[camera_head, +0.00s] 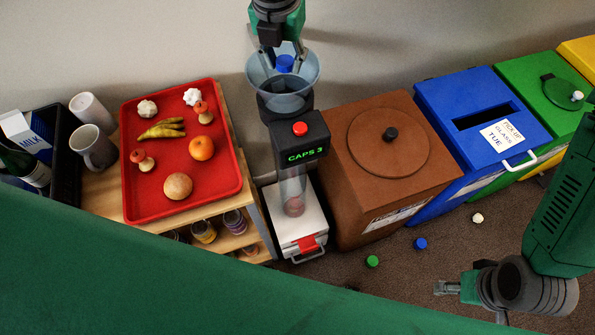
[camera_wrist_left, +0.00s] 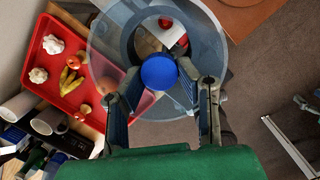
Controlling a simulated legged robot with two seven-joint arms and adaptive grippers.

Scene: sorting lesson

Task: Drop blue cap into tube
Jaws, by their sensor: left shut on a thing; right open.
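The blue cap (camera_head: 284,64) is between the fingertips of my left gripper (camera_head: 284,58), over the mouth of the clear funnel (camera_head: 256,80). In the left wrist view the blue cap (camera_wrist_left: 159,73) sits between the two fingers of my left gripper (camera_wrist_left: 160,82), with the funnel rim (camera_wrist_left: 103,45) around it. Below the funnel is the clear tube (camera_head: 292,186), with something reddish-brown at its bottom. A black counter box (camera_head: 301,150) on the tube reads "CAPS 3" and has a red button. My right gripper (camera_head: 446,288) is open and empty at the lower right, over the floor.
A red tray (camera_head: 134,190) with food stands left of the tube. A brown bin (camera_head: 350,190) and a blue bin (camera_head: 440,97) stand to its right, with a green bin (camera_head: 521,80) beyond. A blue cap (camera_head: 420,243), a green cap (camera_head: 372,261) and a white cap (camera_head: 478,218) lie on the floor.

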